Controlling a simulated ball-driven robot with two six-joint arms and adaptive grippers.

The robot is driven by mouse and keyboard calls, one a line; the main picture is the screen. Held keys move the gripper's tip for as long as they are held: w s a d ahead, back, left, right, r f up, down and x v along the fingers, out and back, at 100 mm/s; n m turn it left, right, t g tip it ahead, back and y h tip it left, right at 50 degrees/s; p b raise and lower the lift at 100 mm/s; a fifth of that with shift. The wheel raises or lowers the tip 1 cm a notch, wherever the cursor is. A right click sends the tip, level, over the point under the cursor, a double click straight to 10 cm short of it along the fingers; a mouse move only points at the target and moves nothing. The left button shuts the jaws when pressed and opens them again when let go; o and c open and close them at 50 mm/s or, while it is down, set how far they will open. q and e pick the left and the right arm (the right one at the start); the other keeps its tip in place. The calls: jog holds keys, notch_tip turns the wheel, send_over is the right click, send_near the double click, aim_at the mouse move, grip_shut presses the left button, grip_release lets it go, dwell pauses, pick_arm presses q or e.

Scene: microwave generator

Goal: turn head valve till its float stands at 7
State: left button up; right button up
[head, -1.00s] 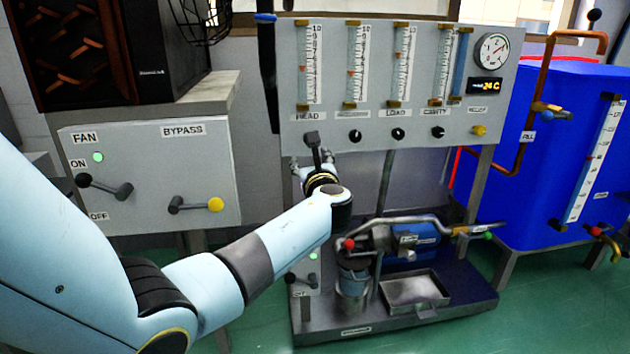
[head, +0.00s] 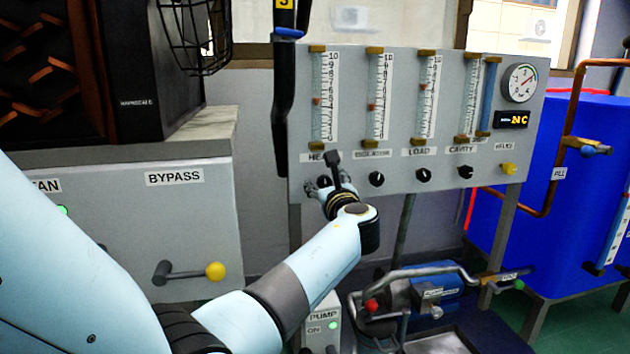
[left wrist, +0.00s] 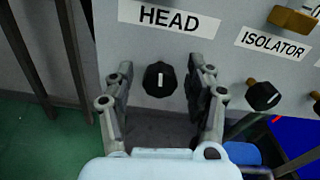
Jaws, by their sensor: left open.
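The head valve is a round black knob (left wrist: 160,80) with a white pointer line, under the HEAD label in the left wrist view. The pointer stands nearly upright. In the head view the knob (head: 323,181) is partly hidden by my gripper. My left gripper (left wrist: 160,72) is open, with one finger on each side of the knob and gaps showing to both; whether the tips reach around it is unclear. It also shows in the head view (head: 323,189). My right gripper is not in view.
The isolator knob (head: 377,179) sits close to the right of the head knob, then the load knob (head: 423,175) and cavity knob (head: 466,172). A dark vertical post (head: 285,110) stands left of the panel. The pump (head: 428,292) is below.

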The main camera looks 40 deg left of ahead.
pick_arm(q)
jog(key=shift+w+a, duration=0.2)
jog(key=shift+a, duration=0.05)
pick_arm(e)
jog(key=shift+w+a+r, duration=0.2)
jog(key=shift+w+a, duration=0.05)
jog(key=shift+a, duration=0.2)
